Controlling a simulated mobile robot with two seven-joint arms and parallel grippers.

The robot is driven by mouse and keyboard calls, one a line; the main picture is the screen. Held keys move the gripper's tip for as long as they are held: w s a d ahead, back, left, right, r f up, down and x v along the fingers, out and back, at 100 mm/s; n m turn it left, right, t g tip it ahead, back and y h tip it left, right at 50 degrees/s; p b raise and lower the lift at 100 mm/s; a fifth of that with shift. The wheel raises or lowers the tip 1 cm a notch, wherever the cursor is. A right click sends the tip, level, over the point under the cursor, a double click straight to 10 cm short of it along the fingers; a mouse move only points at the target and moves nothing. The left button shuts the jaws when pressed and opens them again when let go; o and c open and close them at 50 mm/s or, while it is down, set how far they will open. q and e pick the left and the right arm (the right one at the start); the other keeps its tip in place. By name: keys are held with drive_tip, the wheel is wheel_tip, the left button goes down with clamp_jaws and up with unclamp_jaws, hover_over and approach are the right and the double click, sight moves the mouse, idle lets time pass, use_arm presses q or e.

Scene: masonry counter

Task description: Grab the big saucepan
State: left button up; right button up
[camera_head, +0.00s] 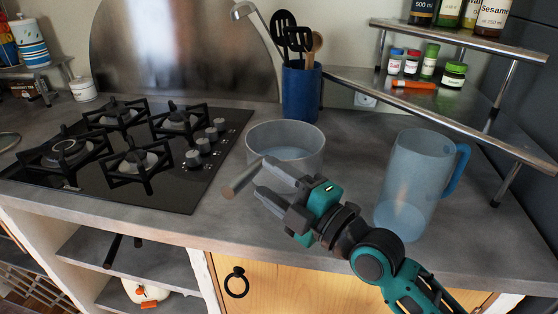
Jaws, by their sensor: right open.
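The big saucepan (312,143) is a round, light-grey open pot standing on the counter, right of the hob. Its short handle (238,180) points toward the front left, near the counter's front edge. My right gripper (261,176) comes in from the lower right and is open. Its two fingers point left, with their tips close to the handle and in front of the pan's wall. I cannot tell whether they touch it. The fingers hide part of the pan's front. My left gripper is not in view.
A black gas hob (190,188) lies to the left. A clear bluish jug (408,180) stands close to the right of my gripper. A blue utensil holder (301,94) stands behind the pan. A metal shelf (450,115) with jars is at the back right.

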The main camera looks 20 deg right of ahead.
sight(257, 172)
drive_tip(key=x, duration=0.6)
drive_tip(key=shift+w+a+p, duration=0.2)
drive_tip(key=shift+a+p, duration=0.1)
drive_tip(key=shift+p, duration=0.1)
clamp_jaws()
idle(1.0)
drive_tip(key=shift+r, duration=0.1)
